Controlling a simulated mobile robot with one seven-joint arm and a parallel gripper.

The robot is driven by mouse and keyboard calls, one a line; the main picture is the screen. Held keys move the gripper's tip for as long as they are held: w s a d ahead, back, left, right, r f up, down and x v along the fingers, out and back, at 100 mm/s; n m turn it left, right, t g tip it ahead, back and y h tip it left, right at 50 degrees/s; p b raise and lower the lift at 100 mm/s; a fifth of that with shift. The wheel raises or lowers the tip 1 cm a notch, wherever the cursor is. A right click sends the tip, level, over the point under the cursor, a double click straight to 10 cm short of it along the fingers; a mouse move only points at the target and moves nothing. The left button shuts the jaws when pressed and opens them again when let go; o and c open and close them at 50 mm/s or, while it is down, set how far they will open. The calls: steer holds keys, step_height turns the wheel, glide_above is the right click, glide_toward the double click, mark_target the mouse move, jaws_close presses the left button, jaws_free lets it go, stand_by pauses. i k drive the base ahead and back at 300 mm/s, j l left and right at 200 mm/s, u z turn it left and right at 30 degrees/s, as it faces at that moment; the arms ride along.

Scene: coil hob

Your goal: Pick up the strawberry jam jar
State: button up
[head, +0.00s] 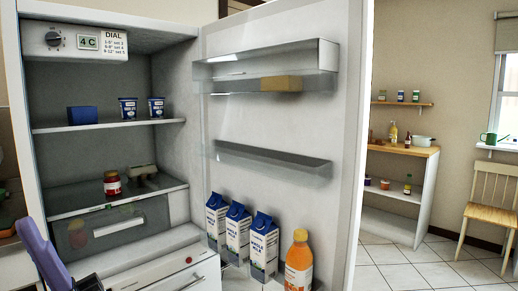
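A small red jar (112,184) with a pale label and a dark lid stands upright on the lower glass shelf (70,204) of the open fridge. It looks like the strawberry jam jar, but the label is too small to read. Part of my arm, purple, shows at the lower left in front of the fridge, apart from the jar. My gripper's fingers do not show in the head view.
An egg carton (143,175) sits right of the jar. A blue tub (82,115) and two blue-and-white cups (128,107) stand on the shelf above. The fridge door (275,130) is open at right, holding milk cartons (237,232) and an orange bottle (299,262).

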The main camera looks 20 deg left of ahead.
mark_target(112, 185)
steer(key=u, duration=0.4)
steer(key=i+l+u, duration=0.1)
steer(key=u, duration=0.3)
steer(key=l+u, duration=0.15)
steer(key=u, duration=0.25)
steer(key=i+l+u, duration=0.1)
steer(key=l+u, duration=0.6)
steer(key=l, duration=0.2)
steer(key=k+l+u, duration=0.1)
steer(key=l+u, duration=0.35)
steer(key=l, duration=0.55)
steer(key=k+l+u, duration=0.1)
steer(key=l, duration=0.4)
steer(key=k+l+u, duration=0.1)
steer(key=l, duration=0.4)
steer(key=k+l, duration=0.1)
steer(key=l, duration=0.4)
steer(key=k+l, duration=0.1)
steer(key=l, duration=0.35)
steer(key=k+l, duration=0.1)
steer(key=l, duration=0.4)
steer(key=k+l, duration=0.15)
steer(key=l, duration=0.35)
steer(key=i+j, duration=0.85)
steer(key=j, duration=0.2)
